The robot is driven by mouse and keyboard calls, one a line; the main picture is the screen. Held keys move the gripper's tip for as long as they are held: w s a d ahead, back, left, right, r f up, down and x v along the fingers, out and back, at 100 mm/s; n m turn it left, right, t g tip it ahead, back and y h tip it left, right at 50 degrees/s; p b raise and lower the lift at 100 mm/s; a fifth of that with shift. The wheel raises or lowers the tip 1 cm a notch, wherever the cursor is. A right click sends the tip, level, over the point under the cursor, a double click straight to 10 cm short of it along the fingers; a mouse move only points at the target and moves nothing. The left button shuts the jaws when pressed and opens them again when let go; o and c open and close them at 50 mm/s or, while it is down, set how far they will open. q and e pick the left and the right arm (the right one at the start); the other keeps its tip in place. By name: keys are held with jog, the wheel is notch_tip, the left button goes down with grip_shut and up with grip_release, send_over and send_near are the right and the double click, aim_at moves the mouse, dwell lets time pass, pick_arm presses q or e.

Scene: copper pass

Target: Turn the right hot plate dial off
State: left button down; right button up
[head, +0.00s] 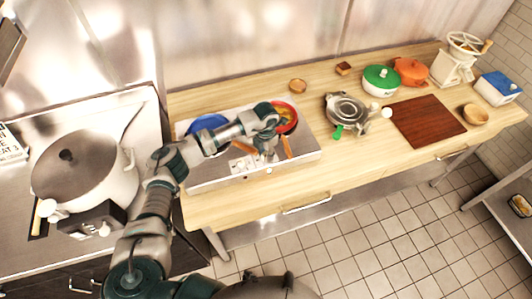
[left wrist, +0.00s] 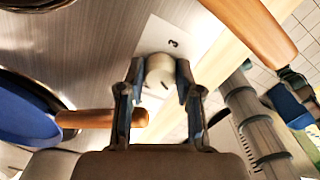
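The steel hot plate unit (head: 205,184) stands on the wooden counter, with a blue pan (head: 207,122) on its left and a red pan (head: 286,112) on its right. My left gripper (head: 267,154) reaches down at the front panel, at the right dial. In the left wrist view a round cream dial (left wrist: 160,74) sits between the fingertips of my left gripper (left wrist: 160,82). The fingers close on it from both sides, with little or no gap. A white label (left wrist: 180,44) with a 3 shows behind it. In the head view the gripper hides the dial. My right gripper is out of view.
The red pan's orange handle (head: 287,147) sticks out close to the right of my gripper. The blue pan's handle (left wrist: 100,118) lies left in the wrist view.

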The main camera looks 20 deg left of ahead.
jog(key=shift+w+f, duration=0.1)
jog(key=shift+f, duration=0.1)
pick_arm(q)
jog(key=m+b, duration=0.3)
jog(key=shift+f+m, duration=0.2)
jog(key=shift+m, duration=0.1)
jog(key=m+b, duration=0.4)
jog(key=m, duration=0.1)
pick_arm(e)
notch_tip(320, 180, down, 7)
pick_arm(q)
jog(key=m+b, duration=0.2)
jog(key=m, duration=0.2)
jog(key=shift+r, duration=0.15)
jog(key=shift+r+m+b, duration=0.1)
jog(key=shift+m+b, duration=0.2)
jog(key=shift+m, duration=0.5)
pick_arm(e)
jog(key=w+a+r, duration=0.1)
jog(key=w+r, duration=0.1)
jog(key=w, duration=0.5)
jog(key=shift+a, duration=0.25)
pick_arm(q)
jog(key=c, duration=0.8)
grip_release()
jog(key=shift+w, duration=0.1)
